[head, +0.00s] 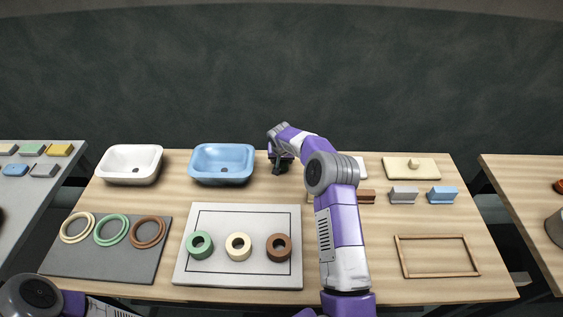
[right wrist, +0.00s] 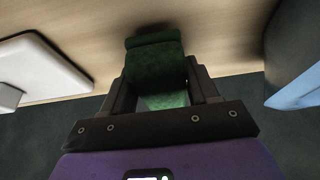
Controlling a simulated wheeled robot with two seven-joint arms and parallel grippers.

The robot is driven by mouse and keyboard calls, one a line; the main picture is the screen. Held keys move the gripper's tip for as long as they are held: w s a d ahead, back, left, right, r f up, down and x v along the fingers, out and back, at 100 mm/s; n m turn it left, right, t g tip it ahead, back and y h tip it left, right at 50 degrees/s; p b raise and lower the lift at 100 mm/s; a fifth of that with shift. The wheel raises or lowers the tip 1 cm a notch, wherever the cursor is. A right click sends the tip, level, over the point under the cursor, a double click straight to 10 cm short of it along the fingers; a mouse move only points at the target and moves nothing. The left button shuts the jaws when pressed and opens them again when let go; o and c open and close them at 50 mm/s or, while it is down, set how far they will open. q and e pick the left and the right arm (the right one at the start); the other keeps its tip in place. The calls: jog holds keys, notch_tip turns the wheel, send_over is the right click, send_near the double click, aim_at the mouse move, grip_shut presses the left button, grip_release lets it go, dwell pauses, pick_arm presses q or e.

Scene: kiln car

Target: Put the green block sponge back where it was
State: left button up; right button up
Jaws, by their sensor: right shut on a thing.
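The green block sponge (right wrist: 155,60) is between the fingers of my right gripper (right wrist: 160,88) in the right wrist view, close above or on the wood tabletop; I cannot tell whether it touches. In the head view my right gripper (head: 279,164) is shut at the back of the middle table, just right of the blue basin (head: 222,163). There the sponge is mostly hidden, a dark patch under the gripper. My left gripper is out of view; only part of my left arm shows at the bottom left.
A white basin (head: 130,164) stands left of the blue one. A grey mat (head: 63,262) and a pale board (head: 197,274) hold several rings. A wooden frame (head: 437,275) lies front right, below small blocks. A side table (head: 22,220) at left carries several coloured blocks.

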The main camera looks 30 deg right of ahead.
jog(key=shift+w+f, duration=0.1)
jog(key=shift+f, duration=0.6)
jog(key=shift+r, duration=0.1)
jog(key=o, duration=0.9)
jog(key=shift+f, duration=0.2)
jog(key=shift+o, duration=0.2)
jog(key=shift+r, duration=0.5)
jog(key=p+v, duration=0.1)
jog(key=v, duration=1)
jog(key=shift+s, duration=0.2)
